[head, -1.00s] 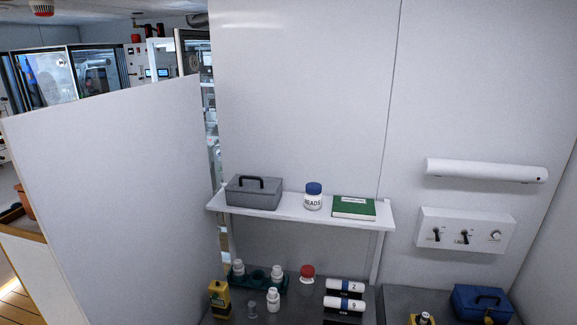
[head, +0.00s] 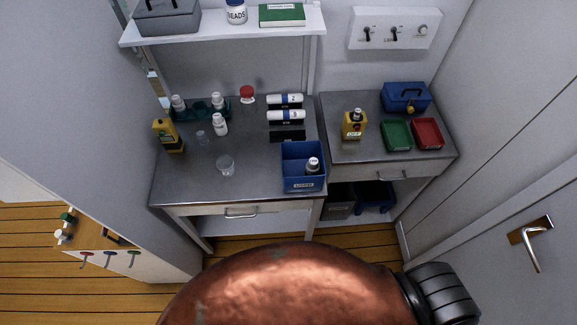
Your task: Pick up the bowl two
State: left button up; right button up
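No thing in view is marked as bowl two. A small clear glass bowl or cup (head: 225,165) stands on the front of the left grey worktop (head: 180,185). A smaller clear vessel (head: 202,137) stands behind it, to the left. I cannot tell whether either one is the bowl named. Neither of my grippers is in view.
A blue bin (head: 303,180) holding a bottle stands at the worktop's front right. Behind are a yellow bottle (head: 164,134), a white bottle (head: 220,124) and a teal rack (head: 198,112). Green (head: 397,135) and red (head: 428,133) trays lie on the right worktop. A shelf (head: 225,28) overhangs the back.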

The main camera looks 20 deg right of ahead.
aim_at(225, 163)
jog(key=u, duration=1.15)
jog(key=k, duration=0.9)
jog(key=z, duration=0.45)
